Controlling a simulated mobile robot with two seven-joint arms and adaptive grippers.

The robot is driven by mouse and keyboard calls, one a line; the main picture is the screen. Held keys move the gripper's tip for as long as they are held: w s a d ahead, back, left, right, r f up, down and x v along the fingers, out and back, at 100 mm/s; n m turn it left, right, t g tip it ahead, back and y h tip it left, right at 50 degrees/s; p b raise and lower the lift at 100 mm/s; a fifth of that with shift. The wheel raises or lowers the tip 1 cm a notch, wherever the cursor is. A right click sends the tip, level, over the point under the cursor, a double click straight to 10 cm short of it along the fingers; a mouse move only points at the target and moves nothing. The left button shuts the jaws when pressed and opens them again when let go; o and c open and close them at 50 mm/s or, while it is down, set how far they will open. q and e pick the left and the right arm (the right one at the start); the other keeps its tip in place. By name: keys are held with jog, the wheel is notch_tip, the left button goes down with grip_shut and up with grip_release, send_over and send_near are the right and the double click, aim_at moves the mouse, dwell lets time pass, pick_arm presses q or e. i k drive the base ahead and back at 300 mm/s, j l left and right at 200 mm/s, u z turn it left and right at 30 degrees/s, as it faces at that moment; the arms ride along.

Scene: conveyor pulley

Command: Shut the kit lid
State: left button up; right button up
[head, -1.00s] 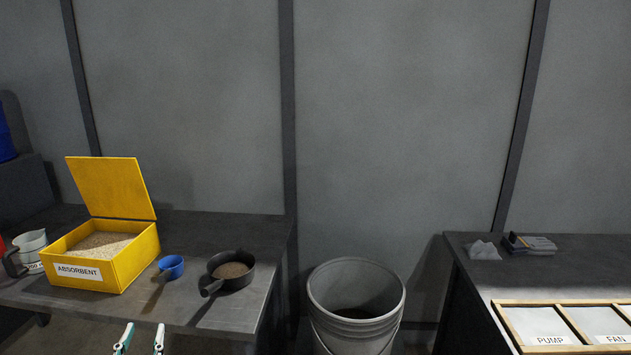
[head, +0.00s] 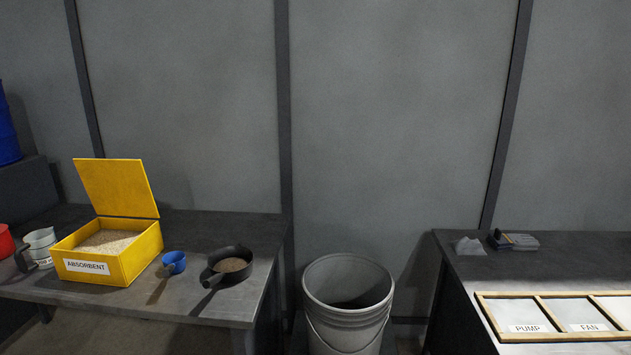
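The yellow kit box (head: 132,265) labelled ABSORBENT stands on the left bench and is filled with tan granules. Its yellow lid (head: 116,188) is open, standing up and leaning slightly back from the box's rear edge. Neither of my grippers shows in the head view now.
A blue scoop (head: 174,262) and a dark pan (head: 228,266) of granules sit right of the box. A white jug (head: 40,246) and a red item (head: 5,241) sit left. A grey bucket (head: 348,304) stands between the benches. The right bench holds a wooden-framed tray (head: 533,296).

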aim_at(121, 187)
jog(key=j+z, duration=0.1)
jog(key=z, duration=0.3)
jog(key=j+z, duration=0.25)
jog(key=j, duration=0.25)
jog(key=k+j+z, duration=0.2)
jog(key=j, duration=0.25)
jog(key=k+j+z, duration=0.1)
jog(key=j, duration=0.55)
jog(key=k+j+z, duration=0.15)
jog(key=j, duration=0.15)
jog(key=k+j, duration=0.15)
jog(key=j, duration=0.2)
jog(key=k+j, duration=0.15)
jog(key=j, duration=0.25)
jog(key=k+j, duration=0.1)
jog(key=j, duration=0.25)
jog(key=k+j+z, duration=0.1)
jog(key=j, duration=0.3)
jog(key=k+j, duration=0.2)
jog(key=j, duration=0.15)
